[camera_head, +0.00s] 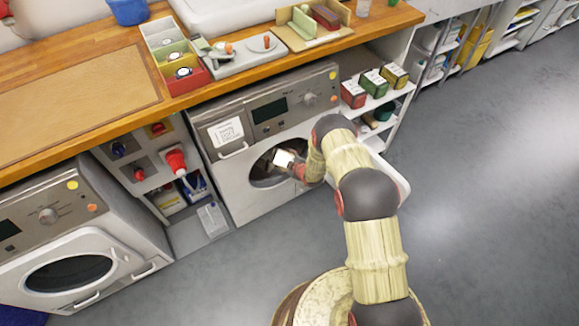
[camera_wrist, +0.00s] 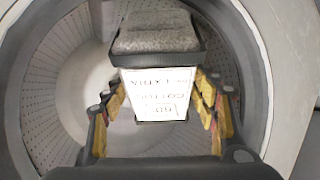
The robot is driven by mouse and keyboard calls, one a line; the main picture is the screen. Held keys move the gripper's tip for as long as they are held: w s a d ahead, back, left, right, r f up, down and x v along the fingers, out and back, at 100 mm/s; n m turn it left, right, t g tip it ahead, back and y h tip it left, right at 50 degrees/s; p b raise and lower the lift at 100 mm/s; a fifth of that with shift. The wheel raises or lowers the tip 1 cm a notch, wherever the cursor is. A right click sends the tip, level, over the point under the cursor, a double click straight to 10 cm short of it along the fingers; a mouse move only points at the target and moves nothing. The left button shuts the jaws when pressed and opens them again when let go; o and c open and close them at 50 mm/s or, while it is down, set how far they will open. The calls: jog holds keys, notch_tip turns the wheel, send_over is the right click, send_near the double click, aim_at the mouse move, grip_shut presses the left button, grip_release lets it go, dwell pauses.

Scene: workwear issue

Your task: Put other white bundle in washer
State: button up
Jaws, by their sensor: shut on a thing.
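My gripper (camera_head: 294,166) is at the round opening of the middle washer (camera_head: 233,187). It is shut on a bundle (camera_head: 284,157), which looks white in the head view. In the wrist view the bundle has a grey woven top (camera_wrist: 157,38), a dark band and a white label (camera_wrist: 157,95) with upside-down print. My gripper's fingers (camera_wrist: 160,85) stand on both sides of it. The perforated steel drum (camera_wrist: 50,95) surrounds the bundle in that view. No other bundle shows in the visible part of the drum; the bundle and fingers hide some of it.
The washer's door (camera_head: 395,178) stands open to the right, partly behind my arm. A second washer (camera_head: 68,270) at the left has its door closed. A wooden counter (camera_head: 75,110) runs above. A shelf (camera_head: 372,100) with small boxes is to the right. Grey floor (camera_head: 490,190) is clear.

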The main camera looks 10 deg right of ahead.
aim_at(283, 153)
jog(key=w+a, duration=0.3)
jog(key=w, duration=0.7)
jog(key=shift+a, duration=0.15)
jog(key=shift+w, duration=0.1)
jog(key=o, duration=1.5)
jog(key=shift+c, duration=0.2)
jog(key=v, duration=1.1)
jog(key=shift+s+r, duration=0.3)
jog(key=shift+s, duration=0.15)
